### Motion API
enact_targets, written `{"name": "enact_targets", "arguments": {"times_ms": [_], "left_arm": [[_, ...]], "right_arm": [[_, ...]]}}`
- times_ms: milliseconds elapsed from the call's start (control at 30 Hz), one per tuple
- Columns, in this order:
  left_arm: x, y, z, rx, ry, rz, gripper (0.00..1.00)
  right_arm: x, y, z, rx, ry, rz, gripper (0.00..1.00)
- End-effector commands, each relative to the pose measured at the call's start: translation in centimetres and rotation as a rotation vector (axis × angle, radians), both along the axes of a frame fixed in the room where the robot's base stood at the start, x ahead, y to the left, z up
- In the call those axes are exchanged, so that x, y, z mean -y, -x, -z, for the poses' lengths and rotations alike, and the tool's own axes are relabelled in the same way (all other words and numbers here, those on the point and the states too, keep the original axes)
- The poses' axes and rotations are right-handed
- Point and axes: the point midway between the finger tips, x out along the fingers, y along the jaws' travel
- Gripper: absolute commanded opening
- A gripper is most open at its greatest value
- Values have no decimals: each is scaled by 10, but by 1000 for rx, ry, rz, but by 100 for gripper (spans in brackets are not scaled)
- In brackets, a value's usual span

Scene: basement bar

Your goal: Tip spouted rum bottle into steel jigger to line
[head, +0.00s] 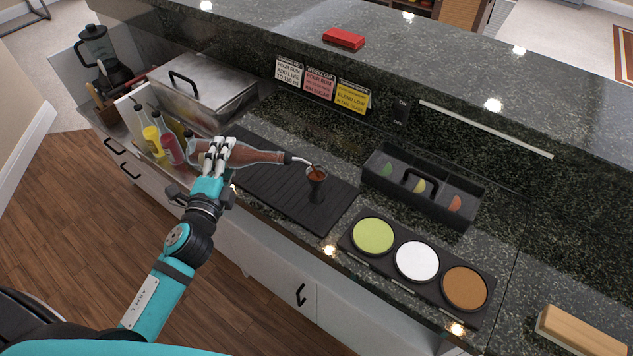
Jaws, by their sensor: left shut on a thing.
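My left gripper (217,154) is shut on the rum bottle (257,157), a clear bottle with reddish-brown content. The bottle lies almost level, with its neck to the right. Its metal spout (300,160) points right and ends just above the jigger's mouth. The jigger (315,188) is small, dark and hourglass-shaped, and stands upright on the black bar mat (325,209). Brown liquid shows in its top. The fill line is too small to make out. My right gripper is not in view.
Bottles with yellow and red content (171,150) stand left of the gripper. A lidded steel bin (206,87) is behind. A black garnish caddy (376,183) and a three-dish rimming tray (393,270) stand right of the mat. The mat's left part is clear.

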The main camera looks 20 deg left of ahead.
Motion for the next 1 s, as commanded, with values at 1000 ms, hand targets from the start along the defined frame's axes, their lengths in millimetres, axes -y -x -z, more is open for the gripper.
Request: {"name": "enact_targets", "arguments": {"times_ms": [1000], "left_arm": [[33,-5,-7,95,702,1,0]], "right_arm": [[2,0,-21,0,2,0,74]]}}
